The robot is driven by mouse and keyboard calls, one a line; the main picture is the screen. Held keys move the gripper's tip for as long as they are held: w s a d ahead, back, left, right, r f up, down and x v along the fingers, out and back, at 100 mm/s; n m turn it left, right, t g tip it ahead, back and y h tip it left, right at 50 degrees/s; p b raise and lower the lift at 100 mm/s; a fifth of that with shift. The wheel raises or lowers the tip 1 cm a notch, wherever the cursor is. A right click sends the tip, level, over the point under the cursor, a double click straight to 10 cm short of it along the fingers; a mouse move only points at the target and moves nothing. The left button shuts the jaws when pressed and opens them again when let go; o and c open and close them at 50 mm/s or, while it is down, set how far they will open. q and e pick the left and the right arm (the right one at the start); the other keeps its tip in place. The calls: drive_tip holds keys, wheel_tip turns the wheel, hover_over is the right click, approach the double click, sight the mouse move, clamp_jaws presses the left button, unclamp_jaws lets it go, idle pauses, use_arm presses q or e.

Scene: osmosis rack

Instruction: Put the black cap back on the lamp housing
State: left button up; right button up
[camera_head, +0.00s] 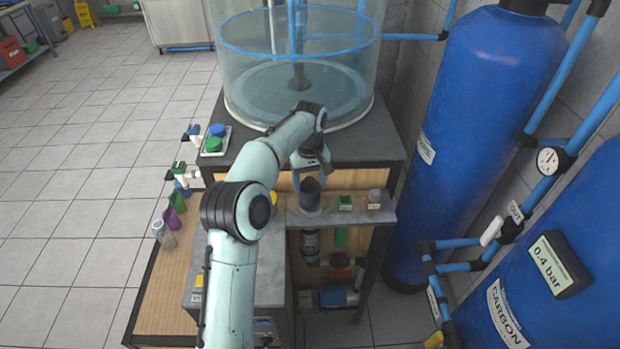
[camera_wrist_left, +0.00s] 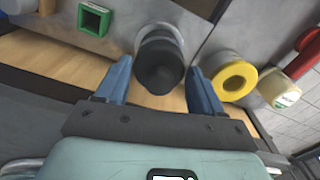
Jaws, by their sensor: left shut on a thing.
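The black cap (camera_head: 310,186) is between the fingers of my left gripper (camera_head: 311,174), which comes down on it from above. In the left wrist view the black cap (camera_wrist_left: 160,66) sits between the two blue fingers of the left gripper (camera_wrist_left: 160,88), which is shut on it. A pale round collar (camera_wrist_left: 158,36) shows behind the cap. The cap is over the lamp housing (camera_head: 311,242), a dark upright cylinder under the grey shelf. Whether cap and housing touch is hard to tell. My right gripper is not in view.
On the grey shelf (camera_head: 330,217) stand a green square piece (camera_head: 345,203) and a beige capped piece (camera_head: 375,198), right of the cap. A yellow ring (camera_wrist_left: 234,79) lies close to one finger. A large clear tank (camera_head: 297,95) stands behind. Blue tanks (camera_head: 470,140) are at right.

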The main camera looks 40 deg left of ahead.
use_arm(q)
drive_tip(key=shift+w+f, duration=0.1)
drive_tip(key=shift+f, duration=0.2)
idle(0.4)
drive_tip(key=o, duration=1.1)
drive_tip(key=shift+o, duration=0.3)
